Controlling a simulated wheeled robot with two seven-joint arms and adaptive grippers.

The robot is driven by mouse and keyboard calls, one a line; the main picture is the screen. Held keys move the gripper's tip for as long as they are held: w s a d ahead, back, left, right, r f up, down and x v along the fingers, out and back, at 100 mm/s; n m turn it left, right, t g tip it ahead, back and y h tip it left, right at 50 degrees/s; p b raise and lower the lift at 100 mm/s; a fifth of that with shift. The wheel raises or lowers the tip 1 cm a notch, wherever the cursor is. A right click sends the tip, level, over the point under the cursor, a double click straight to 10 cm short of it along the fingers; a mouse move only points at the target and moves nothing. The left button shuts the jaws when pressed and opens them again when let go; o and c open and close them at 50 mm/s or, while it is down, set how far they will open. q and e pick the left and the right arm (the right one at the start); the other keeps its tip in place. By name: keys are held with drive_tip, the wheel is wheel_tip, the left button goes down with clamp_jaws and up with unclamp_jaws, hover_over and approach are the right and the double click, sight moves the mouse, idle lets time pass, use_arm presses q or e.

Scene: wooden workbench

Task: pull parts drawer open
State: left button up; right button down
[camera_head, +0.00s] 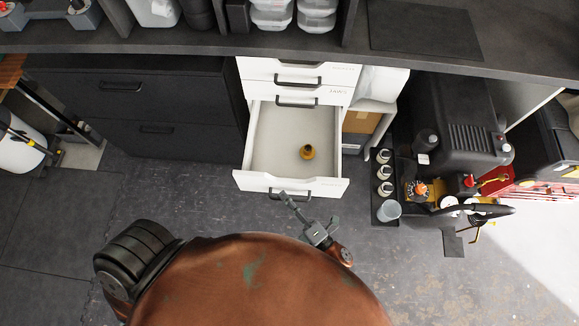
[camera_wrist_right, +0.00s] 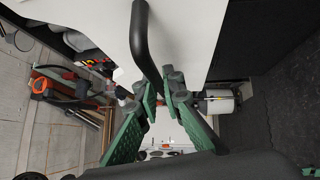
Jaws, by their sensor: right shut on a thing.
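The white parts drawer (camera_head: 258,179) is pulled out of the white cabinet below the workbench, and its inside shows from above. A small brass-coloured part (camera_head: 307,152) lies inside it towards the right. The drawer has a dark bar handle (camera_head: 272,191) on its front. My right gripper (camera_head: 286,197) is at this handle, in front of the drawer. In the right wrist view the green-padded fingers (camera_wrist_right: 165,95) are shut around the lower end of the black handle (camera_wrist_right: 142,45), against the white drawer front (camera_wrist_right: 190,35). My left gripper is not in view.
Closed white drawers (camera_head: 300,73) sit above the open one. Dark closed drawers (camera_head: 130,105) stand to the left. To the right are a black machine (camera_head: 455,115) and a shelf with several small cups (camera_head: 384,172). The grey floor (camera_head: 200,195) in front is clear.

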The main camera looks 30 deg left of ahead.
drive_tip(key=shift+f, duration=0.1)
drive_tip(key=c, duration=2.3)
unclamp_jaws()
drive_tip(key=shift+d, duration=0.1)
drive_tip(key=v, duration=1.2)
drive_tip(key=shift+w, duration=0.1)
